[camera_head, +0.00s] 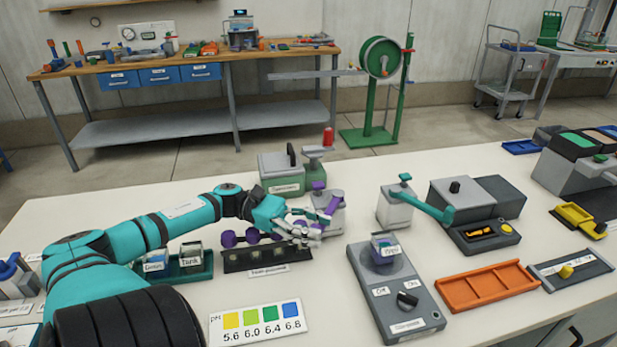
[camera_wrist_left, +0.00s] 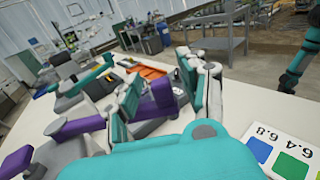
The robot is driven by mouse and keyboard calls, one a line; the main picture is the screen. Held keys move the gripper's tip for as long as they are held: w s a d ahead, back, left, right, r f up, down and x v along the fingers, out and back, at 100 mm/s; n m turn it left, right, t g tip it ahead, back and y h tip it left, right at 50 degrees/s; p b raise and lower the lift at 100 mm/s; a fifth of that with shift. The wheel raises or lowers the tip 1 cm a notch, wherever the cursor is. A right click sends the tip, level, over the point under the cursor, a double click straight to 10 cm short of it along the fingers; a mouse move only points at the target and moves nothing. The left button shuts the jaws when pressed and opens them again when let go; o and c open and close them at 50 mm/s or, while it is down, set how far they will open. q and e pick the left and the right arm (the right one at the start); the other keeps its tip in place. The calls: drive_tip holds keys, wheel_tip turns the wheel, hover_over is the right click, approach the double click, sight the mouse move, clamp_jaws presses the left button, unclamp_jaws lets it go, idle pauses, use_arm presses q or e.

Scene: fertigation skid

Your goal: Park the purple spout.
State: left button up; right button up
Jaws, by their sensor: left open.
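The purple spout (camera_head: 333,204) sits on a light grey block (camera_head: 329,222) near the middle of the table in the head view. In the left wrist view a purple bar (camera_wrist_left: 82,127) shows beside and behind a finger, with more purple between the fingers. My left gripper (camera_head: 308,228) is at the front left of the spout, its fingers apart. They also show in the left wrist view (camera_wrist_left: 160,85). The fingers partly hide the spout, and I cannot tell whether they touch it. My right gripper is not in view.
A dark rack (camera_head: 240,267) of small cups and a green tray (camera_head: 207,271) lie left of the gripper. A stirrer unit (camera_head: 402,312) holding a cup (camera_head: 384,252) stands to the right. A teal spout (camera_head: 430,207) and an orange tray (camera_head: 512,275) are farther right.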

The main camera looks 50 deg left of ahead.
use_arm(q)
drive_tip(key=v, duration=1.2)
drive_tip(key=shift+s+a, duration=0.2)
